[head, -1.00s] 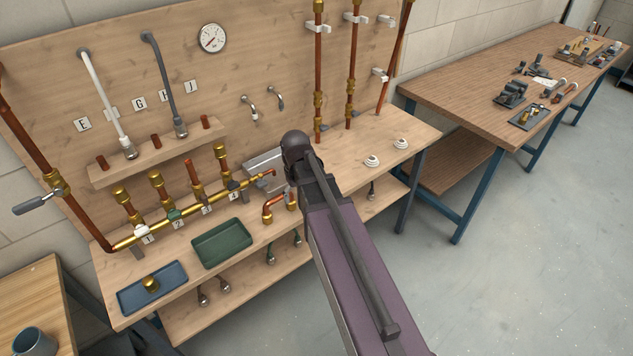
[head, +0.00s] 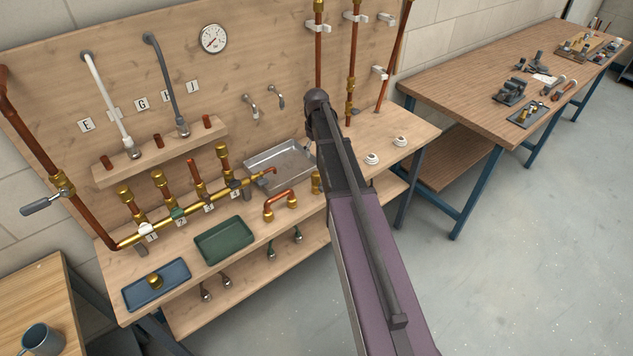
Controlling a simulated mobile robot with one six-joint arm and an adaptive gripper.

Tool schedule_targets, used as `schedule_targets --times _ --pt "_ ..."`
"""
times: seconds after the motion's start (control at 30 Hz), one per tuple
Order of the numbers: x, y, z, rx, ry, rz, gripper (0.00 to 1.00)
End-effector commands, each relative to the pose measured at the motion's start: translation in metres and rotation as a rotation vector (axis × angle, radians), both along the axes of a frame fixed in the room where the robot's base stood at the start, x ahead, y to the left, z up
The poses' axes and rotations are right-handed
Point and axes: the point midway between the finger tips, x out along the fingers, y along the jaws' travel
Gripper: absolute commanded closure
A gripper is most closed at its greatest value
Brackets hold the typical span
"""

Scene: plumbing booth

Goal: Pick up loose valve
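I cannot say for sure which piece is the loose valve. A short brass fitting (head: 316,182) stands on the bench, partly hidden behind my arm; its shape is unclear. Another short brass piece (head: 155,281) sits in the blue tray (head: 176,292) at the front left of the bench. Several valves with coloured or dark parts sit along the brass and copper manifold (head: 190,216). My arm crosses the middle of the head view, and my gripper is hidden behind it.
A copper U-bend (head: 280,200) with brass ends lies near the bench's front edge. A green tray (head: 223,240) and a metal tray (head: 270,160) are on the bench. Vertical copper pipes (head: 351,70) rise behind my arm. White round fittings (head: 400,141) sit at right.

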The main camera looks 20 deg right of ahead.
Motion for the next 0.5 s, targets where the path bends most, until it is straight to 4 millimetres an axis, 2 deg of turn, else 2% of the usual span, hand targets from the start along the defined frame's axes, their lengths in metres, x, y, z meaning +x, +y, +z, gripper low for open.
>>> schedule_targets --times 0.5 --pt "0.0 0.0 -0.032 0.0 0.0 0.0 0.12"
